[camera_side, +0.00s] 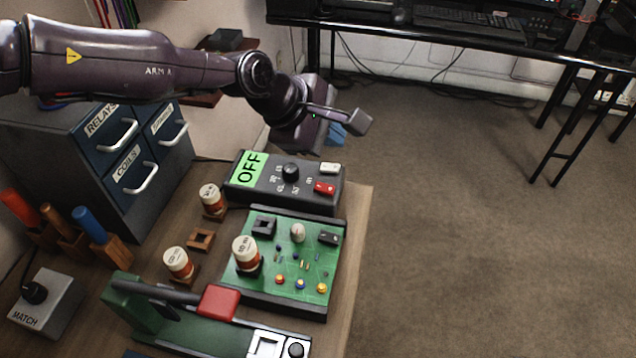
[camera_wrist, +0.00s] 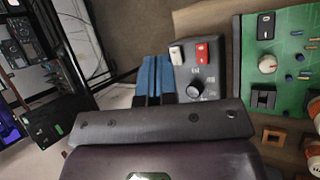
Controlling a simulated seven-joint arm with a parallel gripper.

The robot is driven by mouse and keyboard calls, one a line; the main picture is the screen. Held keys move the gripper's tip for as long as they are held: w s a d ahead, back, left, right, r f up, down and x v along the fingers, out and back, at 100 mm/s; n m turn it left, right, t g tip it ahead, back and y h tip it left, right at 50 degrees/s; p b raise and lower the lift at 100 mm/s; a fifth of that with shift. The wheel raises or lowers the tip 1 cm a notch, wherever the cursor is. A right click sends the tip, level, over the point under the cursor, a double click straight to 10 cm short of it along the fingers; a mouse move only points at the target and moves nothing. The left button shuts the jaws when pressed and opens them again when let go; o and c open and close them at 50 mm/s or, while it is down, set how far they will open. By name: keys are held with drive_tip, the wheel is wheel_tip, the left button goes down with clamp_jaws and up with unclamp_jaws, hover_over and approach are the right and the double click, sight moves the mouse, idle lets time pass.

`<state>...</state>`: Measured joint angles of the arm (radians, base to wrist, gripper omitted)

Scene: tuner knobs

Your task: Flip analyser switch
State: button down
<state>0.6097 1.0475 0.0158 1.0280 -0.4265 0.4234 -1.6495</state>
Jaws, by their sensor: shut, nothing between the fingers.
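The analyser (camera_side: 240,192) is a dark box on the bench with a green display (camera_side: 250,168) reading OFF. It carries a black knob (camera_side: 290,172), a white switch (camera_side: 330,168) and a red switch (camera_side: 324,188). In the wrist view the red switch (camera_wrist: 202,54), white switch (camera_wrist: 177,55) and knob (camera_wrist: 195,89) lie just right of my fingers. My gripper (camera_side: 337,134) is above the far side of the analyser, apart from it. Its blue fingers (camera_wrist: 155,78) are shut and empty. The display is hidden in the wrist view.
A green circuit board (camera_side: 310,262) with a knob, a dark switch and several small parts sits in front of the analyser. Labelled jars (camera_side: 211,199) stand nearby. A drawer cabinet (camera_side: 60,165) is at left. The floor (camera_side: 470,230) to the right is clear.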

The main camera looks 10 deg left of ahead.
sight(321, 189)
drive_tip(key=shift+a+f, duration=0.2)
drive_tip(key=shift+f, duration=1.2)
drive_tip(key=shift+a+f, duration=0.2)
drive_tip(key=shift+f, duration=1.15)
drive_tip(key=shift+a+f, duration=0.2)
drive_tip(key=shift+f, duration=1.2)
drive_tip(key=shift+f, duration=0.4)
drive_tip(key=shift+a+f, duration=0.1)
drive_tip(key=shift+f, duration=0.2)
drive_tip(key=shift+r, duration=0.15)
drive_tip(key=shift+r, duration=0.6)
drive_tip(key=shift+d+r, duration=0.25)
drive_tip(key=shift+r, duration=1)
drive_tip(key=shift+d+r, duration=0.2)
drive_tip(key=shift+r, duration=1.05)
